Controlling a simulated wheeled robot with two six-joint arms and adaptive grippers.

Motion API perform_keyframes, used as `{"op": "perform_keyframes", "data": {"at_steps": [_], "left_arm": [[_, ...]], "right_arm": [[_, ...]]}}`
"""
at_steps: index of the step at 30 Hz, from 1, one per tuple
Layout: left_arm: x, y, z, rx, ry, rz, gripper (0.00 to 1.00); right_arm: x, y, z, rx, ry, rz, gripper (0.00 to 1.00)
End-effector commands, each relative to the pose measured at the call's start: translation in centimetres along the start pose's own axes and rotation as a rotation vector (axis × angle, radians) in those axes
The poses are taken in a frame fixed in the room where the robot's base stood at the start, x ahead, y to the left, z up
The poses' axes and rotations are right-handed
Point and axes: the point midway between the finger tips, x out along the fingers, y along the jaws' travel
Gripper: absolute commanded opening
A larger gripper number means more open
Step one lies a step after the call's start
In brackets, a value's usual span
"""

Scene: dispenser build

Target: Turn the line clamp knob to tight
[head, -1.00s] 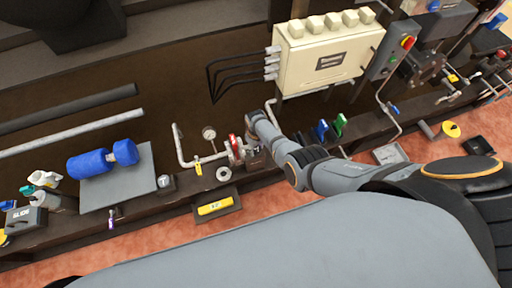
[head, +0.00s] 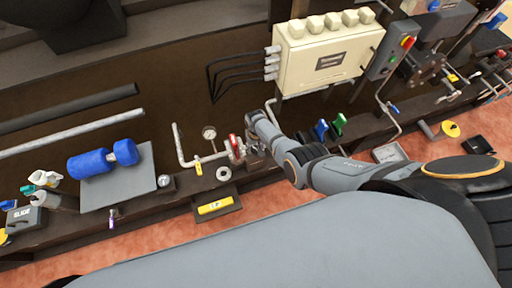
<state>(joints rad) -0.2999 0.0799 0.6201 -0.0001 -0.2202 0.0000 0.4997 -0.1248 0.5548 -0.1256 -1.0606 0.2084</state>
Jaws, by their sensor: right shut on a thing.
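The pipe run (head: 181,150) with a gauge (head: 209,133) stands on the dark bench ledge, and a red handle (head: 234,146) shows at its right end. My right gripper (head: 253,153) is just right of the red handle, at the fittings on the pipe's end. It is shut on a small part there, which I take to be the line clamp knob; the fingers and wrist mostly hide it, so its setting cannot be read. My left gripper is not in view.
A cream control box (head: 327,62) stands above and right of my right wrist. Blue (head: 321,129) and green (head: 338,124) handles are close to my right forearm. A loose ring (head: 224,173) and a dark tray with a yellow piece (head: 215,207) lie nearby.

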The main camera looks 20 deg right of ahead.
Motion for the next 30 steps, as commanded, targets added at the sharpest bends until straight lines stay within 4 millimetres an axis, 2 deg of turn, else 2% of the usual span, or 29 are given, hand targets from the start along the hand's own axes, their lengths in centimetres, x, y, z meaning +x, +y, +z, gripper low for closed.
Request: {"op": "perform_keyframes", "data": {"at_steps": [11,12,17,26,30], "left_arm": [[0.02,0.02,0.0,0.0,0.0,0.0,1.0],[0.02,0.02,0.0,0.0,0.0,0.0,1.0],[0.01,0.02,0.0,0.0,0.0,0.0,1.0],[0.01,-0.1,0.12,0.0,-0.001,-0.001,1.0],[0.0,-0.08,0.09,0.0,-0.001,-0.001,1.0]], "right_arm": [[0.11,0.01,0.14,0.004,-0.003,0.0,0.12],[0.11,0.01,0.15,0.004,-0.003,0.0,0.47],[0.08,0.0,0.11,0.004,-0.002,0.0,0.67],[-0.02,-0.01,0.03,0.003,-0.001,0.0,0.67],[-0.66,-0.07,-0.06,0.003,0.001,-0.001,0.67]]}}
